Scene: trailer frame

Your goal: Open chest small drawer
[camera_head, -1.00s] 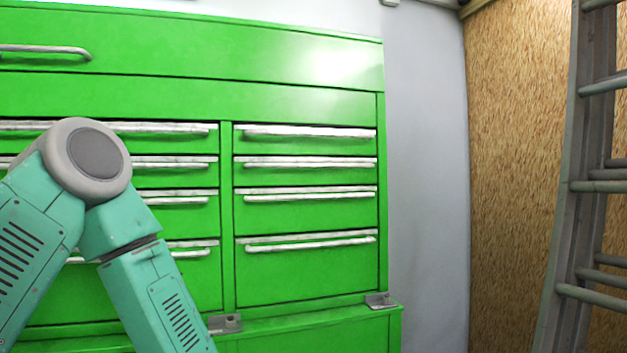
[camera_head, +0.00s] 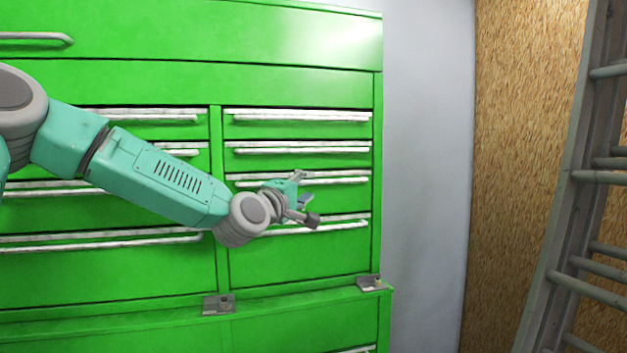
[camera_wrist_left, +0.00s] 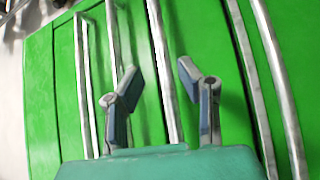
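The green chest (camera_head: 290,85) fills the left and middle of the head view. Its right column holds several small drawers with long silver handles, such as the top handle (camera_head: 297,117), the second handle (camera_head: 300,148) and the lowest handle (camera_head: 345,225). All these drawers look closed. My left gripper (camera_head: 308,205) is in front of the lower drawers of this column and hides part of their handles. In the left wrist view its two fingers (camera_wrist_left: 158,95) are apart, with a silver handle (camera_wrist_left: 165,70) showing between them. I cannot tell whether they touch it. My right gripper is not in view.
A wider column of drawers (camera_head: 100,285) lies to the left, partly behind my left arm. Metal latches (camera_head: 372,283) stick out on the ledge below. A ladder (camera_head: 570,220) leans at the right, before a wood panel (camera_head: 520,120). The grey wall between is clear.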

